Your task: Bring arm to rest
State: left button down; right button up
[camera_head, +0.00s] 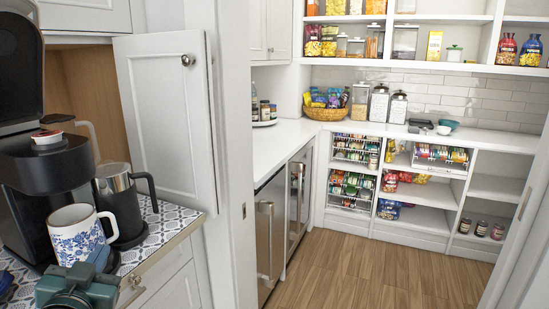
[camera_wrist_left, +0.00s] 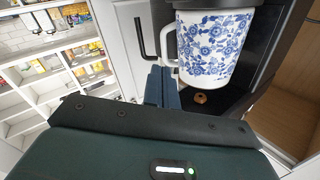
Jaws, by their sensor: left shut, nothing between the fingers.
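My left gripper (camera_head: 103,256) is at the lower left of the head view, its dark teal body low in front of the counter. In the left wrist view its blue fingers (camera_wrist_left: 162,88) are together with nothing between them. A white mug with blue flowers (camera_head: 75,235) stands at the front of the black coffee machine (camera_head: 50,170). The mug also shows in the left wrist view (camera_wrist_left: 215,48), just beyond the fingertips. The fingers look close to the mug; whether they touch it I cannot tell. My right gripper is not in view.
A metal pitcher with a black handle (camera_head: 118,200) stands right of the mug on the patterned counter (camera_head: 158,222). An open white cabinet door (camera_head: 165,110) hangs above the counter. Pantry shelves (camera_head: 430,190) fill the back; the wooden floor (camera_head: 345,265) before them is clear.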

pick_arm(q)
jog(key=s+d+f+g, duration=0.2)
jog(key=s+f+g, duration=0.25)
jog(key=f, duration=0.35)
jog(key=s+d+f+g, duration=0.25)
jog(key=s+f, duration=0.25)
jog(key=f, duration=0.3)
jog(key=s+d+f+g+h, duration=0.2)
jog(key=s+d+f+g, duration=0.15)
jog(key=s, duration=0.35)
jog(key=s+d+f+g+h, duration=0.25)
jog(key=s+f+g, duration=0.2)
jog(key=s, duration=0.35)
jog(key=w+d+f+m+t+h+p, duration=0.1)
jog(key=w+d+f+t+h+p, duration=0.1)
jog(key=w+d+t, duration=0.4)
jog(key=shift+w+d+f+m+t+p, duration=0.3)
jog(key=shift+d+f+t+p, duration=0.2)
jog(key=shift+f+t, duration=0.5)
